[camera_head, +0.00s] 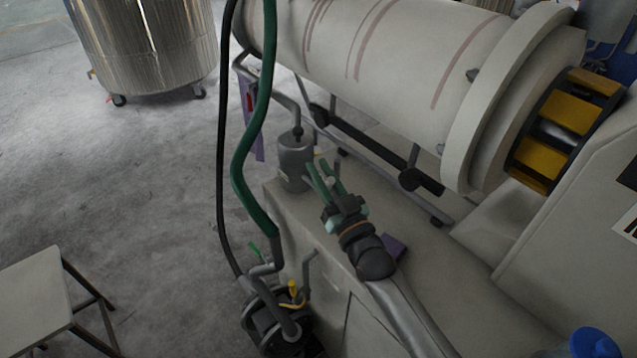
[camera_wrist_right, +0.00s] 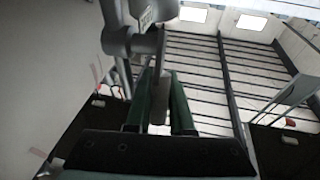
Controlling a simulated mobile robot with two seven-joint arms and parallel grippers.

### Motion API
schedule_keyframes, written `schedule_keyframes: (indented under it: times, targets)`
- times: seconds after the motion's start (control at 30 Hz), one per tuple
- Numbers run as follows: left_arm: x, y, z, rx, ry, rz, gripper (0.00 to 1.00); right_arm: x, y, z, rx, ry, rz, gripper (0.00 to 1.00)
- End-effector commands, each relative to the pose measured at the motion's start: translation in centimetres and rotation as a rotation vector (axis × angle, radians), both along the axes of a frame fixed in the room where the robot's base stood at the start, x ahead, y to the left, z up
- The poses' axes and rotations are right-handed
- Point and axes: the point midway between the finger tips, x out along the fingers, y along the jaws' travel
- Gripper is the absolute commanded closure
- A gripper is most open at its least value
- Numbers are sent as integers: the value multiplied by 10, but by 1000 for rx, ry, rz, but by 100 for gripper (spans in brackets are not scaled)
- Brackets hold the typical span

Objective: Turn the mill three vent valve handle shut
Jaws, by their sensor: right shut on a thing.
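My right gripper (camera_head: 319,166) is over the pale base beside the mill drum (camera_head: 375,60), just right of a grey cylindrical pot (camera_head: 295,162) with a bent pipe on top. In the right wrist view, the green fingers (camera_wrist_right: 161,85) are shut on a grey lever handle (camera_wrist_right: 158,112), which lies between them. The handle joins a grey valve body (camera_wrist_right: 124,42) that carries a small printed tag (camera_wrist_right: 146,19). The tag's text is too small to read. In the head view the fingers mostly hide the handle. My left gripper is not in view.
A green hose (camera_head: 240,165) and a black hose (camera_head: 221,150) hang left of the pot, above a dark pump (camera_head: 275,315). A stool (camera_head: 32,300) stands at lower left and a shiny wheeled vessel (camera_head: 150,45) at the back. The floor between is clear.

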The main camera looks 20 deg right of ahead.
Motion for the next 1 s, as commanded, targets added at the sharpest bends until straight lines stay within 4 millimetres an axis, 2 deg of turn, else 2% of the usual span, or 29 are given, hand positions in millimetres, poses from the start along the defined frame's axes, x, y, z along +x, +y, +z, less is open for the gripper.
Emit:
schedule_keyframes:
  times: [0.03,0.33,0.6,1.0]
  targets:
    - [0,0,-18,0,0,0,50,-2,-1,-10,15,-35,0,100]
    - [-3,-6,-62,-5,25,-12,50,-11,-5,-7,90,-217,0,100]
    - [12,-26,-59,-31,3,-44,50,-16,-6,-3,127,-304,-1,100]
    - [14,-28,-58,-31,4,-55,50,-17,-7,-1,134,-322,0,100]
